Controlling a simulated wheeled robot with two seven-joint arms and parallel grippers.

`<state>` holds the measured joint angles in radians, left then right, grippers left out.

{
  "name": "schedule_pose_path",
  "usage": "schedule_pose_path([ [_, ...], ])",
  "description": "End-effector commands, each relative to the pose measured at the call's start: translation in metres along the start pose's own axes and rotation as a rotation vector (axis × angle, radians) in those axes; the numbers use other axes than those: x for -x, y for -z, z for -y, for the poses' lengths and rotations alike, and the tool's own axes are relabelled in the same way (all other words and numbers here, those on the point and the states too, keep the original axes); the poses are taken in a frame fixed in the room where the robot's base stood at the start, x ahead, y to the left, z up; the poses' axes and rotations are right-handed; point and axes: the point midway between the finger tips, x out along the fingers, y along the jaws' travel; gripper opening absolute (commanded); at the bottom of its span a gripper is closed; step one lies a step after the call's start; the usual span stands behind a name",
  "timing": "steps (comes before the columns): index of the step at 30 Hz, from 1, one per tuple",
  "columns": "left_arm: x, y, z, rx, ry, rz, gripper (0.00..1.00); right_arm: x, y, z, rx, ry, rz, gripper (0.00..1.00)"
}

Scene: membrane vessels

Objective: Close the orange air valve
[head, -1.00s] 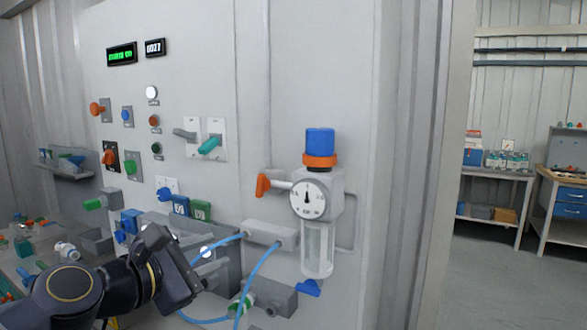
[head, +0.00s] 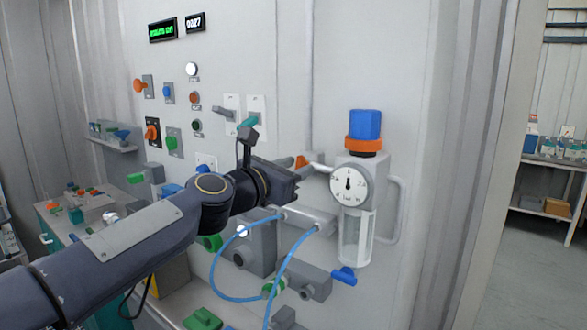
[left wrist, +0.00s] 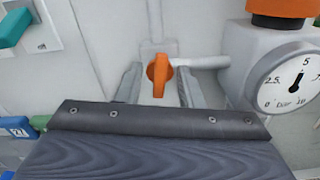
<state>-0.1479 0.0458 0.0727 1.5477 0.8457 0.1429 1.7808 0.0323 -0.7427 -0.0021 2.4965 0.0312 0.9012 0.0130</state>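The orange air valve handle (left wrist: 159,76) sits on a pale pipe that runs right to the regulator (left wrist: 270,68). In the left wrist view the handle points down, across the pipe, between my two left fingers. In the head view only a small part of the orange handle (head: 301,161) shows above my gripper. My left gripper (head: 308,171) is open, with a finger on each side of the handle and a visible gap to both. My right gripper is not in view.
The regulator (head: 352,187) with round gauge, blue knob and orange ring is close on the right. Blue hoses (head: 285,262) loop below my gripper. A teal lever (head: 249,124) is on the panel at the upper left. Benches stand farther away.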

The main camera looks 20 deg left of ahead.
Motion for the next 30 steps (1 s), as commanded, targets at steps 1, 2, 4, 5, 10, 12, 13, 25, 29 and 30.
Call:
schedule_pose_path([
  [1, -0.0001, -0.0002, 0.0002, 0.0, 0.0, 0.0, 0.34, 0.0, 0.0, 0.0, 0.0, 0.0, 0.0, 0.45],
  [2, -0.0001, -0.0001, 0.0002, -0.001, 0.0, 0.0, 0.34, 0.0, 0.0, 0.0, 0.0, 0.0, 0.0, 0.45],
  [4, 0.0001, -0.0001, 0.0002, -0.001, 0.0, 0.0, 0.34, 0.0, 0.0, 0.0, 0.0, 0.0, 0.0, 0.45],
  [5, 0.0001, 0.0, 0.0002, -0.001, 0.0, 0.0, 0.34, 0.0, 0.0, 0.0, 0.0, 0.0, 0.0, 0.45],
  [10, 0.0002, 0.0001, 0.0003, -0.001, 0.001, 0.0, 0.11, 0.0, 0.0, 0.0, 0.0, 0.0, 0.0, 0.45],
  [12, 0.0002, 0.0002, 0.0003, -0.001, 0.0, 0.0, 0.06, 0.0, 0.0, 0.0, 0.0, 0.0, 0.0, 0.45],
  [13, 0.0002, 0.0002, 0.0003, -0.001, 0.001, 0.0, 0.06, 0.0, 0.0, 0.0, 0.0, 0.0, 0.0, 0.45],
  [25, 0.0003, 0.0009, 0.001, -0.121, 0.001, -0.001, 0.06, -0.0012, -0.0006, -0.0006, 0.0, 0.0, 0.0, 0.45],
  [29, 0.0003, 0.0013, 0.0016, -0.218, 0.001, -0.001, 0.06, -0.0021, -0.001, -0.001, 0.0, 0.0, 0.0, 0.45],
  [30, 0.0002, 0.0014, 0.0018, -0.254, 0.001, -0.001, 0.06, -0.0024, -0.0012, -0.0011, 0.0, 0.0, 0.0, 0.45],
])
